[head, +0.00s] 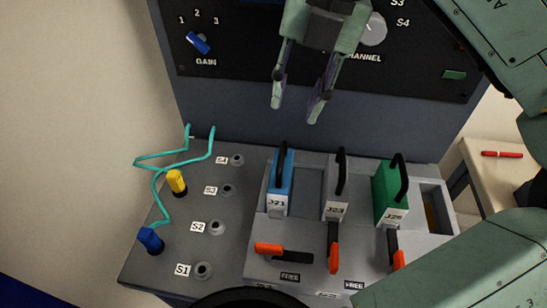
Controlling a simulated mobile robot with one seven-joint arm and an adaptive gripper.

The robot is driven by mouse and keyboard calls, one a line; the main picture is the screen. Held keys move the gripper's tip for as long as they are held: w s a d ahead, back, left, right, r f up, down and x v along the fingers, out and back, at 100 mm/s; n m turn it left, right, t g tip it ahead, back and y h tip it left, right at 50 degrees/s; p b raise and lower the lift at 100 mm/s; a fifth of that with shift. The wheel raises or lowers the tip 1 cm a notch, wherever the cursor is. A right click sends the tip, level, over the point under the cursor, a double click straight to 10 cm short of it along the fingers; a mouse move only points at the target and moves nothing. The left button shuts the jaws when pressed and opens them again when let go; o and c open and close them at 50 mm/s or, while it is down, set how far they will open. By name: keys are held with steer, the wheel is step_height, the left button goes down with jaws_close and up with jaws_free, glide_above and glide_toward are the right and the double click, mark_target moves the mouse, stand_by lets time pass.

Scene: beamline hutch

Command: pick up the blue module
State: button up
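The blue module (284,183) stands upright in the left part of the grey module rack (306,264). It has a black handle on top and a front label that appears to read J21. My gripper (296,116) hangs above and behind the modules, in front of the dark panel. Its two fingers are apart with nothing between them. In the picture the fingertips are a little above the blue module's handle and do not touch it.
At left are a blue plug (151,240), a yellow plug (176,182) and a teal cable (161,198). A red pen-like object (502,154) lies at right.

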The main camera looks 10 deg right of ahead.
mark_target(283, 150)
steer(key=f+b, duration=0.2)
steer(key=f, duration=0.1)
steer(key=a+f+b, duration=0.1)
steer(key=f+b, duration=0.1)
steer(key=f, duration=0.1)
steer(key=f+b, duration=0.2)
steer(key=f, duration=0.1)
steer(key=a+f+b, duration=0.1)
steer(key=b, duration=0.1)
steer(key=shift+s+f, duration=0.25)
steer(key=shift+f, duration=0.15)
steer(key=shift+r, duration=0.1)
steer(key=shift+c, duration=0.2)
jaws_close()
